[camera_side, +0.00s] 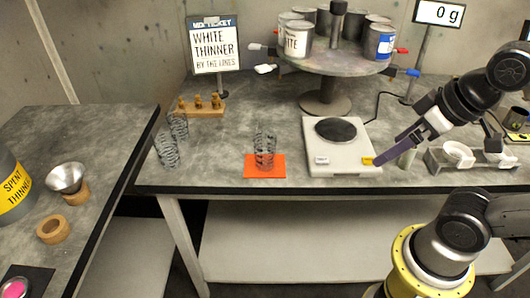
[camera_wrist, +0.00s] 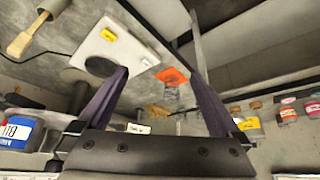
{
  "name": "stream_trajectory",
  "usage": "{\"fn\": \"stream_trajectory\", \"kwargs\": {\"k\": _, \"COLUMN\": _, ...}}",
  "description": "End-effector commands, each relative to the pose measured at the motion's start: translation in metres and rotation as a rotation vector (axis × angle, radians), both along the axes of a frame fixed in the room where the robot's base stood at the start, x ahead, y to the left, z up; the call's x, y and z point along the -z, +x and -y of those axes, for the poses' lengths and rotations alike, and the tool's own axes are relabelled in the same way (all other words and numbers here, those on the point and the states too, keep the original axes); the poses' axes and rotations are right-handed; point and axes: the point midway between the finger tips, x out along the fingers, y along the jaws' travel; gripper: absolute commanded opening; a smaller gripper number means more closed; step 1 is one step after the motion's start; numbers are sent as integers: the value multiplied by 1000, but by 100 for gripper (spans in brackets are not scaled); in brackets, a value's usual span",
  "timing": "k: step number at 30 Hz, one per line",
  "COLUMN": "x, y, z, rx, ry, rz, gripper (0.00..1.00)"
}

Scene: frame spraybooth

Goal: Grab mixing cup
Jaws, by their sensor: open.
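A clear cup with dark markings (camera_side: 265,141), which looks like a mixing cup, stands upright on an orange mat (camera_side: 250,173) near the table's front edge. Two similar clear cups, one in front (camera_side: 167,151) and one behind (camera_side: 179,125), stand to its left. My gripper (camera_side: 376,160) has purple fingers and is at the scale's right front corner, right of the mat and apart from the cup. In the wrist view my gripper (camera_wrist: 158,72) has its fingers wide apart with nothing between them; the orange mat (camera_wrist: 172,74) and the faint cup (camera_wrist: 171,96) show beyond.
A white scale (camera_side: 345,158) with a dark round plate stands between mat and gripper. A round stand (camera_side: 325,102) carries several cans behind. A wooden block with small brass pieces (camera_side: 202,108) and a sign (camera_side: 214,46) stand back left.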

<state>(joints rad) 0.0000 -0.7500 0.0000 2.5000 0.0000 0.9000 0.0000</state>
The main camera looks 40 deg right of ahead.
Motion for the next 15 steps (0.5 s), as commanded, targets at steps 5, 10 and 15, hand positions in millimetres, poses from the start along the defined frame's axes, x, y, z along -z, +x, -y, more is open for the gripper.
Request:
{"fn": "stream_trajectory", "kwargs": {"k": 5, "x": 0, "y": 0, "z": 0, "rx": -10, "ry": -5, "rz": 1, "gripper": 100}}
{"fn": "stream_trajectory", "kwargs": {"k": 10, "x": -18, "y": 18, "z": -6, "rx": -117, "ry": -35, "rz": 77, "gripper": 100}}
{"fn": "stream_trajectory", "kwargs": {"k": 15, "x": -44, "y": 88, "z": -23, "rx": -285, "ry": -54, "rz": 156, "gripper": 100}}
